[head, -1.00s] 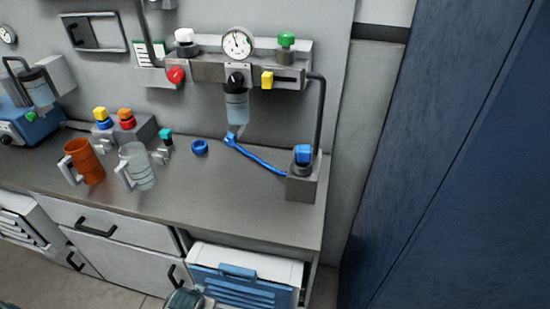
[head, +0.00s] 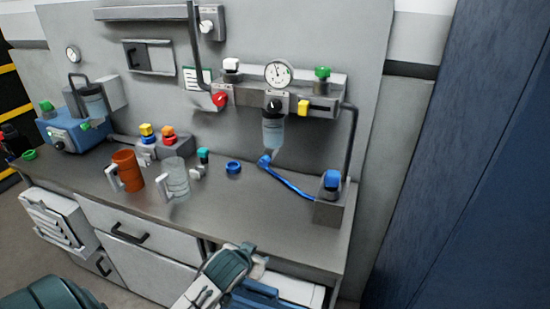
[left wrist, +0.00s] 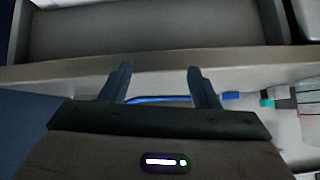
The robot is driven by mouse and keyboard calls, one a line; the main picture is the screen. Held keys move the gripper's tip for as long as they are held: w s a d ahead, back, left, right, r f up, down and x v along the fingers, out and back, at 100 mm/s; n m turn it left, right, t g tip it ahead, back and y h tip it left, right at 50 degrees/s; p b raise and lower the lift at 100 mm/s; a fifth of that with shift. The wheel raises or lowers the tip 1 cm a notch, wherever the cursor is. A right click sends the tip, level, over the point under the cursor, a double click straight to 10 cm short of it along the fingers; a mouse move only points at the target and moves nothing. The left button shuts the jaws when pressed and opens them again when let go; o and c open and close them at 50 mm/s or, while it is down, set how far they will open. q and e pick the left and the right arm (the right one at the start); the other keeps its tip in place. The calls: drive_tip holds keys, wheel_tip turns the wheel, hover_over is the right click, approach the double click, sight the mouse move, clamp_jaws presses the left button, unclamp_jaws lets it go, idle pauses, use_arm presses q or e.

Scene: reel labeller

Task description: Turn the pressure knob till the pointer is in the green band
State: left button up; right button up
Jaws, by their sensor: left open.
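The pressure knob (head: 274,105) is the small black knob on the grey regulator block, right below the round white gauge (head: 278,74) and above a clear bowl. The gauge's dark pointer stands roughly upward, leaning left; its green band is too small to make out. My left gripper (left wrist: 160,80) is open and empty in the left wrist view, with its two fingers apart near the bench edge. In the head view my left arm and hand show at the bottom middle, in front of the bench and well below the knob; the fingertips there are unclear. My right gripper is not in view.
Around the knob are a red knob (head: 220,99), a yellow block (head: 303,108) and a green-topped valve (head: 322,80).

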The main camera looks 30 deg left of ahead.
use_arm(q)
drive_tip(key=w+a+r+t, duration=0.1)
drive_tip(key=w+r+t, duration=0.15)
drive_tip(key=r, duration=0.35)
drive_tip(key=w+a+r+n+t+y, duration=0.1)
drive_tip(key=w+r, duration=0.3)
drive_tip(key=r, duration=0.2)
drive_tip(key=w+a+r+t, duration=0.2)
drive_tip(key=w+r, duration=0.1)
drive_tip(key=r, duration=0.3)
drive_tip(key=n+t, duration=0.2)
drive_tip(key=t, duration=0.1)
approach(273, 108)
drive_tip(key=shift+y, duration=0.4)
drive_tip(key=p+x, duration=0.1)
drive_tip(key=x, duration=0.3)
drive_tip(key=p+x, duration=0.2)
drive_tip(key=x, duration=0.2)
drive_tip(key=shift+w+d, duration=0.15)
drive_tip(key=shift+w, duration=0.2)
drive_tip(key=shift+w+f+p, duration=0.1)
drive_tip(key=shift+w+p, duration=0.25)
drive_tip(key=shift+w, duration=0.15)
drive_tip(key=c, duration=1)
